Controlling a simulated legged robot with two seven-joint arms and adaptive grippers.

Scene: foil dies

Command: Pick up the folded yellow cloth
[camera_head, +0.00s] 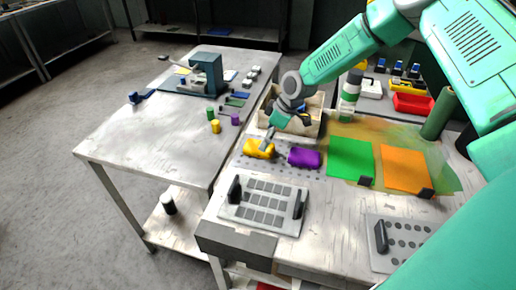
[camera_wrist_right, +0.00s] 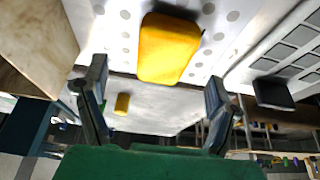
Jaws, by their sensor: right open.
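The folded yellow cloth (camera_head: 256,151) lies on the perforated part of the near metal bench, left of a folded purple cloth (camera_head: 304,158). In the right wrist view the yellow cloth (camera_wrist_right: 168,47) appears ahead of the fingertips, roughly in line with the gap between them. My right gripper (camera_head: 269,134) is just over the cloth's back right side in the head view, one finger overlapping it in the picture. In the wrist view my right gripper (camera_wrist_right: 155,75) is open, its fingers wide apart and nothing between them. Whether a finger touches the cloth is unclear. My left gripper is not in view.
A wooden bin (camera_head: 312,122) stands close behind the cloth. A die plate with dark upright handles (camera_head: 236,189) lies in front. Green (camera_head: 350,158) and orange (camera_head: 403,168) sheets lie to the right. A second table (camera_head: 165,130) with small cylinders stands left.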

